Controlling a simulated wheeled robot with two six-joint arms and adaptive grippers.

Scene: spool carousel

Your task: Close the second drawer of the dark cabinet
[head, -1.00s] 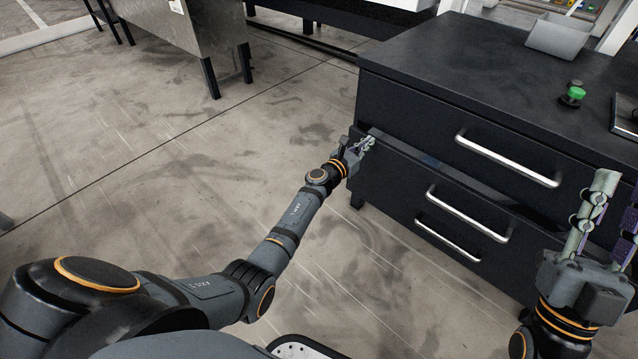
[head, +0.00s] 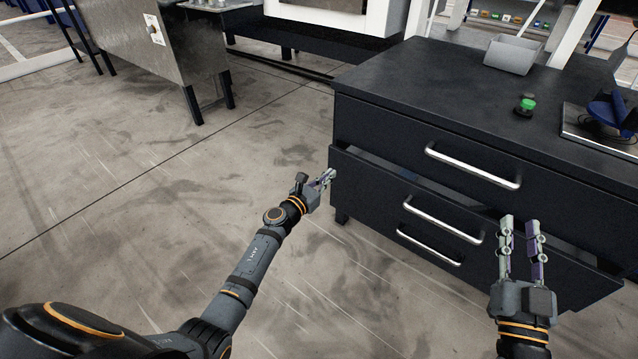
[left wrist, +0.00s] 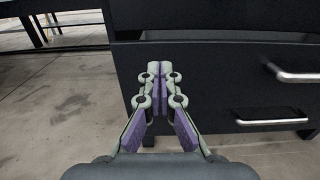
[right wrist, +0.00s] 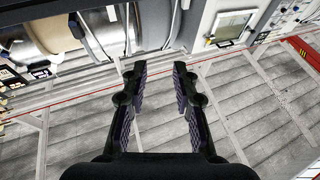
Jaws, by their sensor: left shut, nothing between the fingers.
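The dark cabinet (head: 372,108) stands at the right of the head view. Its second drawer (head: 362,188) is partly pulled out, with a dark gap showing behind the top of its front. This drawer has a silver bar handle (head: 443,220). My left gripper (head: 328,177) is shut and empty at the left end of that drawer front. In the left wrist view its fingertips (left wrist: 182,68) are together before the dark front; I cannot tell whether they touch it. My right gripper (head: 520,222) is open and empty, overlapping the drawer's right part in the head view.
The top drawer handle (head: 472,167) is above, and a lower handle (head: 430,245) is below. On the cabinet top are a grey bin (head: 512,54) and a green-topped button (head: 526,104). A metal-sided table (head: 150,60) stands far left. The floor left of the cabinet is clear.

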